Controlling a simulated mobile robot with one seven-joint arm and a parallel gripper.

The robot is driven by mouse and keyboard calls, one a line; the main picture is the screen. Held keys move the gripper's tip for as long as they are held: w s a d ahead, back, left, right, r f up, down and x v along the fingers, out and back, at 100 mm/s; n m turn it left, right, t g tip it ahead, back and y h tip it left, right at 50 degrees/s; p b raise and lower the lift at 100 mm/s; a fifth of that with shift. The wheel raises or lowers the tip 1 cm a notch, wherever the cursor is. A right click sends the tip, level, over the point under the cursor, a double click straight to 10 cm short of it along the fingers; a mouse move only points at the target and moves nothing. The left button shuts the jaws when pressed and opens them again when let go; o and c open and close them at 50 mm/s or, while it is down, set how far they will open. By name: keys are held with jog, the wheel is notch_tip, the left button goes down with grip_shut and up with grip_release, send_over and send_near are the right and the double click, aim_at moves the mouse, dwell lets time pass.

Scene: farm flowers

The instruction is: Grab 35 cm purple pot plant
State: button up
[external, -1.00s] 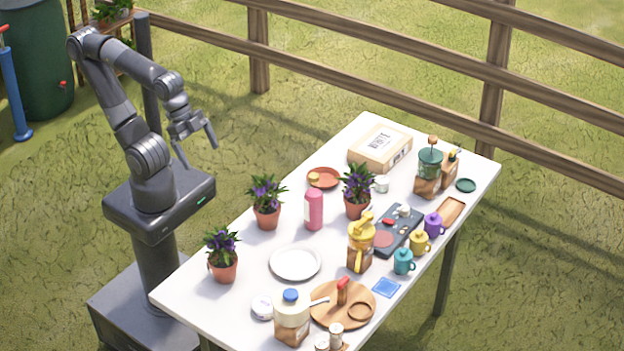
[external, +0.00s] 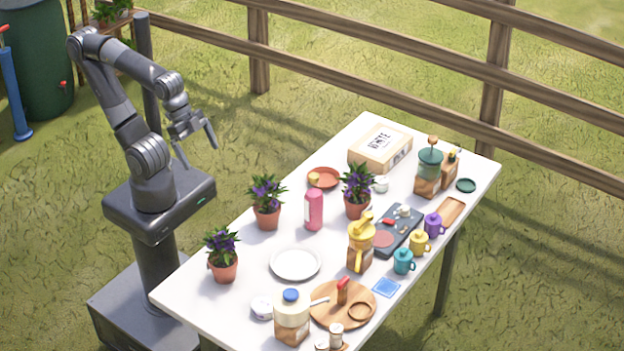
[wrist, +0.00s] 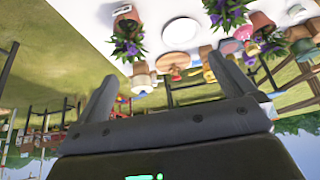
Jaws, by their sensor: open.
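Three purple-flowered plants in terracotta pots stand upright on the white table. One pot plant (external: 223,258) is at the near left edge. Another pot plant (external: 267,204) is farther back on the left. The third pot plant (external: 357,190) stands near the middle, behind the yellow-lidded jar. I cannot tell which one is 35 cm. My gripper (external: 197,152) is open and empty, raised in the air beside the table's left edge, apart from all the plants. The wrist view shows its two spread fingers (wrist: 158,100) and a potted plant (wrist: 128,35) upside down at the top.
A white plate (external: 296,263) and a pink bottle (external: 314,210) sit among the plants. A yellow-lidded jar (external: 361,246), several mugs and a wooden round board (external: 325,309) crowd the right and front. A wooden box (external: 380,149) stands at the back.

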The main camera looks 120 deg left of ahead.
dwell(0.5)
jog(key=g, duration=0.6)
send_over(268, 212)
jog(key=shift+n, duration=0.3)
jog(key=f, duration=1.6)
jog(key=shift+s, duration=0.25)
jog(key=shift+w+f, duration=0.15)
jog(key=shift+f, duration=5.25)
jog(key=shift+c, duration=0.3)
jog(key=c, duration=1.2)
